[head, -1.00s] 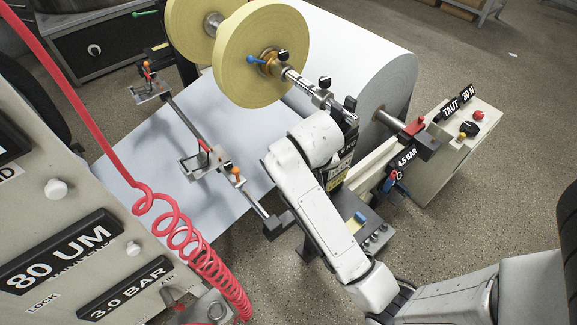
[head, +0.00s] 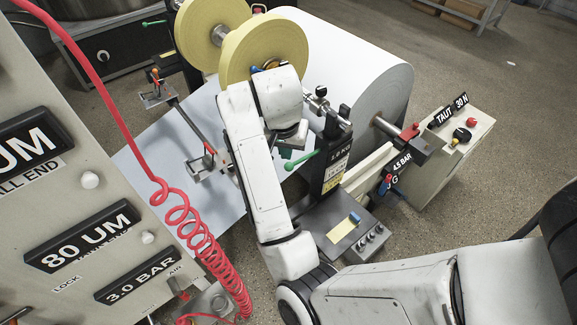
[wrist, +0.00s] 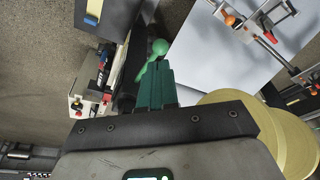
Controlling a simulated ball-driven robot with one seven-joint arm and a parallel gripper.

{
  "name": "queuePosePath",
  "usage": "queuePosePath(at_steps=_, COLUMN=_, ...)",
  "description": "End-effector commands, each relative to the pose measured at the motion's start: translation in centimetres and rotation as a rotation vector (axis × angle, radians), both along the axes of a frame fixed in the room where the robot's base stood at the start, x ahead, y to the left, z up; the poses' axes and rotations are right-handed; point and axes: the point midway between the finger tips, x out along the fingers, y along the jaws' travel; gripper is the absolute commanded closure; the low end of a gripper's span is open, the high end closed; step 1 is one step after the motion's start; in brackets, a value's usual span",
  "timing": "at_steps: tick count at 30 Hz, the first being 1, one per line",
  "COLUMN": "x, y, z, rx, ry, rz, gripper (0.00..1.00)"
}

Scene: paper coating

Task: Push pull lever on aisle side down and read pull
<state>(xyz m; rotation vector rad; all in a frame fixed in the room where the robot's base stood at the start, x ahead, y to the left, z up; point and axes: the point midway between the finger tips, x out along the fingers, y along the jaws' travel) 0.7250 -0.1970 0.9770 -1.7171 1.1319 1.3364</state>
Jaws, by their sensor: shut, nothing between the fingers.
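A green ball-ended lever (head: 301,161) sticks out to the left of a black post (head: 327,180) at the near end of the roll, tilted slightly down toward its free end. In the wrist view the green lever (wrist: 159,47) lies just beyond my fingertips. My gripper (wrist: 157,68) is shut and empty, its green fingers pointing at the lever. In the head view my gripper (head: 287,153) is partly hidden by my arm. Whether it touches the lever is unclear.
A white paper roll (head: 375,85) and yellow tape rolls (head: 265,45) stand behind. A second green lever (head: 154,23) is at the far side. A grey control box (head: 440,150) stands right. A panel (head: 95,280) and coiled red hose (head: 205,250) are near left.

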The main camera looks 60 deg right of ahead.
Motion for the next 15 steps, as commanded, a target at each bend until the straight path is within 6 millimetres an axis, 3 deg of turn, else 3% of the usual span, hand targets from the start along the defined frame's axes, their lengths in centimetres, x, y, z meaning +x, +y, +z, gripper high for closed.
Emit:
queuePosePath(at_steps=8, x=0.0, y=-0.1, z=-0.4, rx=-0.001, ry=-0.001, rz=0.002, gripper=1.0)
queuePosePath(at_steps=15, x=0.2, y=-0.4, z=-2.1, rx=-0.001, ry=-0.001, rz=0.002, gripper=1.0)
